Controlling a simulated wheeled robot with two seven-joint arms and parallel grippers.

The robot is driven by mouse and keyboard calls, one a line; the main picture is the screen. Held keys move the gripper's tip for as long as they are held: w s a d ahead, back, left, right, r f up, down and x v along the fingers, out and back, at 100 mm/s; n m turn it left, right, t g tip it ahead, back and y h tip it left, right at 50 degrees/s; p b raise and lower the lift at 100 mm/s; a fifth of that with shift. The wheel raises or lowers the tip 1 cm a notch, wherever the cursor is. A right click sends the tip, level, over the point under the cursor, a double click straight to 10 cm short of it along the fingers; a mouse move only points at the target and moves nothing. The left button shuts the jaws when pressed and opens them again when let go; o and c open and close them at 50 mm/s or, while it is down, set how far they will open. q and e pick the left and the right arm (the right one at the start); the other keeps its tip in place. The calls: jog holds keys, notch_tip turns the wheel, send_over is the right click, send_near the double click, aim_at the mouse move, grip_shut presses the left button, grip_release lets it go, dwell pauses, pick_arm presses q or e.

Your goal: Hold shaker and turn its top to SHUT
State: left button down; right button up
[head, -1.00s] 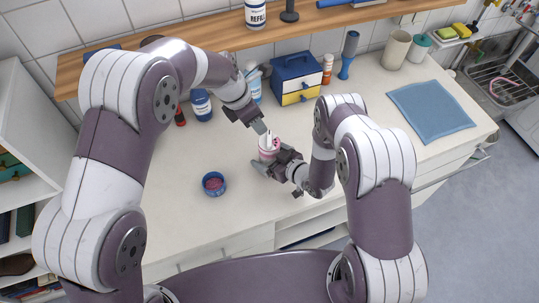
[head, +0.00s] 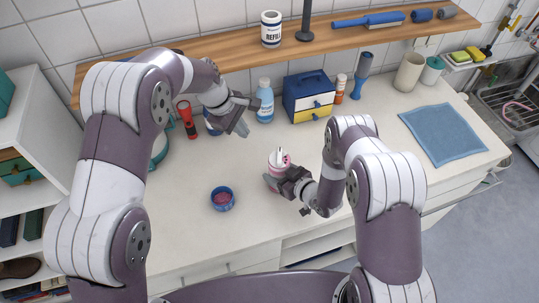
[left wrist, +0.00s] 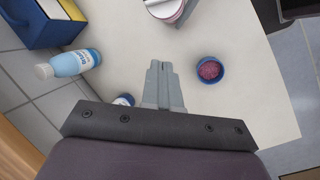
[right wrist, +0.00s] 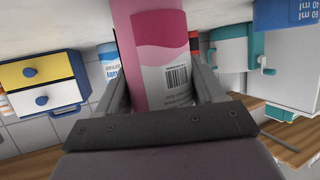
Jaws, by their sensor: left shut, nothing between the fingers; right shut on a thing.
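The shaker (head: 279,160) is pink with a white raised piece on its top, and stands upright on the counter. My right gripper (head: 274,181) is shut around its body. In the right wrist view the shaker's pink and white side with a barcode (right wrist: 160,55) sits between the fingers. My left gripper (head: 241,127) is shut and empty, behind and left of the shaker, clear of its top. In the left wrist view the closed fingertips (left wrist: 158,66) point over bare counter, and the shaker (left wrist: 168,8) is cut off at the top edge. I cannot read the top's setting.
A blue bowl with reddish contents (head: 222,199) stands left of the shaker. A blue cloth (head: 441,134) lies right. The front counter is clear.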

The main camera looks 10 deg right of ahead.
pick_arm(q)
jog(key=m, duration=0.4)
jog(key=m+g, duration=0.2)
jog(key=m, duration=2.5)
send_near(275, 163)
notch_tip(275, 163, down, 5)
jog(key=a, duration=0.3)
jog(key=d, duration=0.3)
jog(key=shift+s+d+f, duration=0.1)
jog(key=shift+s+d, duration=0.15)
jog(key=shift+d, duration=0.05)
jog(key=shift+s+d, duration=0.15)
jog(key=shift+d, duration=0.4)
